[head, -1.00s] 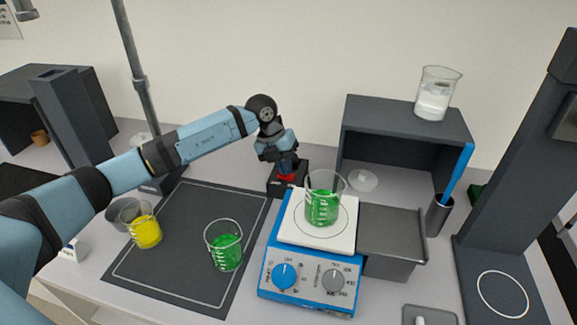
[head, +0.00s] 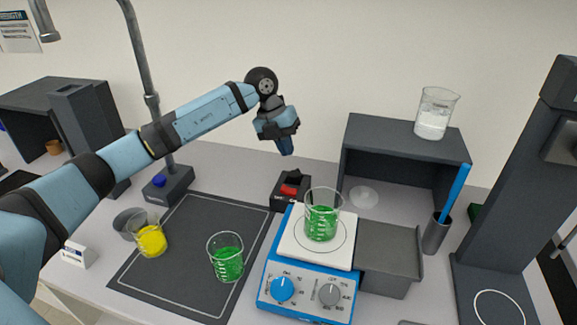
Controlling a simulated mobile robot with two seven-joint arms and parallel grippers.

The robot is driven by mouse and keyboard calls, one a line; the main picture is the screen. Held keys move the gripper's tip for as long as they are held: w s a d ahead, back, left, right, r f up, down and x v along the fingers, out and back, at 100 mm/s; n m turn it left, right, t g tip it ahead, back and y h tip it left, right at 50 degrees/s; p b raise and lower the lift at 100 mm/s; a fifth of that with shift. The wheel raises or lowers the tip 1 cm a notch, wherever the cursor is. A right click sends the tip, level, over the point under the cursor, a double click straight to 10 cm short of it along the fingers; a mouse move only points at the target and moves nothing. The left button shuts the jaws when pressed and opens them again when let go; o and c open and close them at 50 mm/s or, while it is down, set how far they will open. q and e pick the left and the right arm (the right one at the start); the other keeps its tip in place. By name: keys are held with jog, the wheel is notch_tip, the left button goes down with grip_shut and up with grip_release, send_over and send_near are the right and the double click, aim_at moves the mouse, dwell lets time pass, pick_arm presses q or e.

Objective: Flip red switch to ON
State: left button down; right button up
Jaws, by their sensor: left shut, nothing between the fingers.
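The red switch (head: 289,190) is a small red rocker on top of a black box (head: 283,201), on the table behind the hot plate. In the head view the rocker looks tilted, but I cannot read any ON or OFF mark. My left gripper (head: 286,147) is shut and empty, pointing down above the switch box with a clear gap to it. My right gripper is not in view.
A blue and white hot plate (head: 303,290) with a beaker of green liquid (head: 322,222) stands just in front of the box. Beakers of green (head: 227,262) and yellow (head: 151,240) liquid stand left. A grey shelf (head: 405,135) is at right; a metal stand (head: 146,95) is at left.

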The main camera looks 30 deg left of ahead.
pick_arm(q)
notch_tip(320, 180, up, 3)
jog(key=shift+r, duration=0.1)
dwell(0.3)
notch_tip(320, 180, up, 13)
jog(key=p, duration=0.8)
jog(key=shift+p, duration=0.3)
